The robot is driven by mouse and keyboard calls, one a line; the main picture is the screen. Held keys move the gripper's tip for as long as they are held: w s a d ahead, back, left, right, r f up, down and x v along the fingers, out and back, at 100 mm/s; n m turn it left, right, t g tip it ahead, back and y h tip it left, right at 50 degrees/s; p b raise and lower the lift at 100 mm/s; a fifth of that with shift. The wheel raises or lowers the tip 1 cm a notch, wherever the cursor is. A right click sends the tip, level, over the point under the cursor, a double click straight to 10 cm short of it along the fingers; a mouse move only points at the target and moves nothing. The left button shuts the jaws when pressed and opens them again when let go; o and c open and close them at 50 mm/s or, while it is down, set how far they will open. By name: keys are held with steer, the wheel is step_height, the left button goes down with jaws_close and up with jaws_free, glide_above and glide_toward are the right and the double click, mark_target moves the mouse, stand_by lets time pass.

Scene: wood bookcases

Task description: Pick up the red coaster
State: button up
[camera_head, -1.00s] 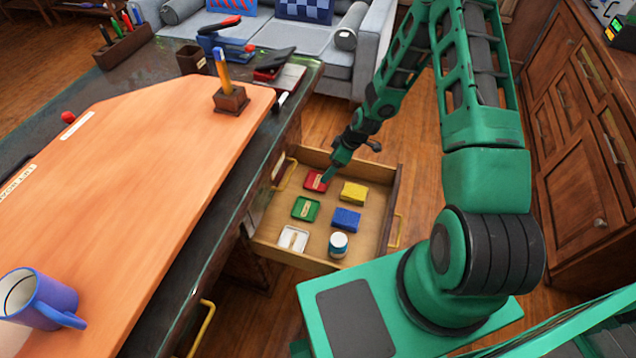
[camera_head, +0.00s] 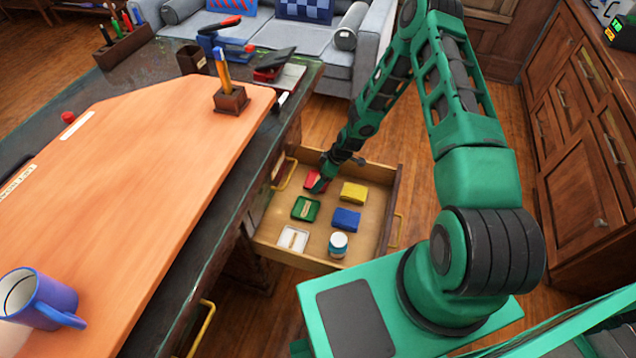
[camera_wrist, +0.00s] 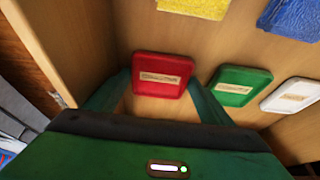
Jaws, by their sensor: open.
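The red coaster (camera_head: 312,178) lies in the far left part of the open drawer, partly hidden by my gripper (camera_head: 319,187) in the head view. In the wrist view the red coaster (camera_wrist: 162,75) is a rounded square with a tan label, lying flat on the drawer floor. My gripper (camera_wrist: 160,95) is open, with one finger at the coaster's left side and the other at its right side. The coaster lies between and just beyond the fingertips. I cannot tell whether the fingers touch it.
The drawer (camera_head: 380,222) also holds a green coaster (camera_head: 305,208), a white coaster (camera_head: 293,239), a yellow sponge (camera_head: 353,192), a blue sponge (camera_head: 346,219) and a small jar (camera_head: 338,244). The green coaster is close to my right finger in the wrist view. The desk (camera_head: 150,170) borders the drawer on the left.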

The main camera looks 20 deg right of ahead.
steer(key=c, duration=0.7)
steer(key=shift+c, duration=0.2)
steer(key=shift+r, duration=0.1)
